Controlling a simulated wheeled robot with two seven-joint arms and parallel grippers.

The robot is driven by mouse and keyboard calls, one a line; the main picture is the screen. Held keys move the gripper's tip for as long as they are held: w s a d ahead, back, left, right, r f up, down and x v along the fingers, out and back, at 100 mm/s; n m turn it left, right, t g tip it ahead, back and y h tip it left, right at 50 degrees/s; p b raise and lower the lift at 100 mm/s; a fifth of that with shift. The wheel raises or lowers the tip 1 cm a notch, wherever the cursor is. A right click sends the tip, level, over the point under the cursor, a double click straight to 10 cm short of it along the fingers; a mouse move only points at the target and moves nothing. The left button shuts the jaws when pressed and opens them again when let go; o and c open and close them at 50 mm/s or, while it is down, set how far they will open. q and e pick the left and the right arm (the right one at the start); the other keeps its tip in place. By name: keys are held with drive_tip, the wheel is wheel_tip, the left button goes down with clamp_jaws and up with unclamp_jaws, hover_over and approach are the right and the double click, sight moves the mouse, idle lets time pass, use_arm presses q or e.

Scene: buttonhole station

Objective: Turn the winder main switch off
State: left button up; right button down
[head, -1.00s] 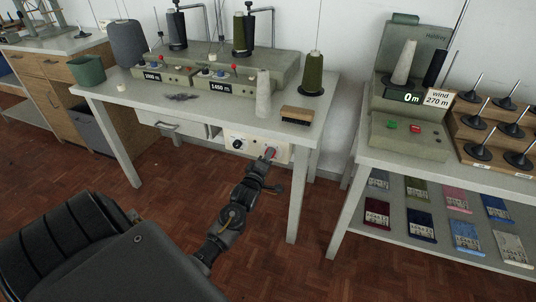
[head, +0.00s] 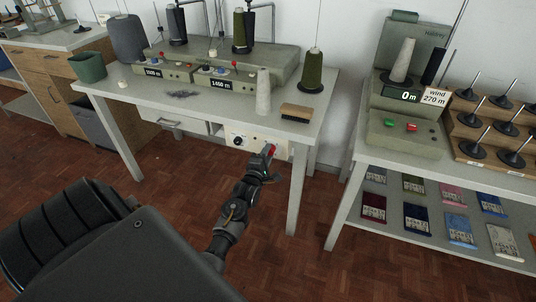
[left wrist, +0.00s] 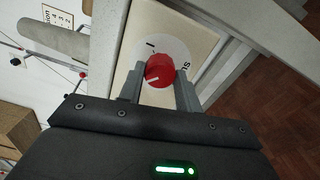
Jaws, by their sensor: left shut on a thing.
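The main switch is a red rotary knob (left wrist: 159,70) on a round pale plate, set in a cream panel (head: 240,139) under the front edge of the winder table. In the left wrist view a white line on the knob points to the lower left. An "I" mark and part of some lettering show on the plate; the rest is hidden. My left gripper (head: 269,151) is at the panel, and its fingers (left wrist: 159,92) sit on both sides of the knob, shut on it. My right gripper is not in view.
The winder table (head: 200,104) carries the winder, thread cones and a brush (head: 297,112). Its front leg (head: 296,195) stands right of my arm. A second table (head: 340,205) with a small winding machine (head: 405,130) is farther right. The floor between them is clear.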

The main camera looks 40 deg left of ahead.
use_arm(q)
drive_tip(key=o, duration=1)
drive_tip(key=v, duration=1)
drive_tip(key=shift+s, duration=0.35)
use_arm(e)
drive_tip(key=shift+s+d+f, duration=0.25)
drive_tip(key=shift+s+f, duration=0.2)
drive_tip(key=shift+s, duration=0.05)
use_arm(q)
drive_tip(key=shift+d, duration=0.1)
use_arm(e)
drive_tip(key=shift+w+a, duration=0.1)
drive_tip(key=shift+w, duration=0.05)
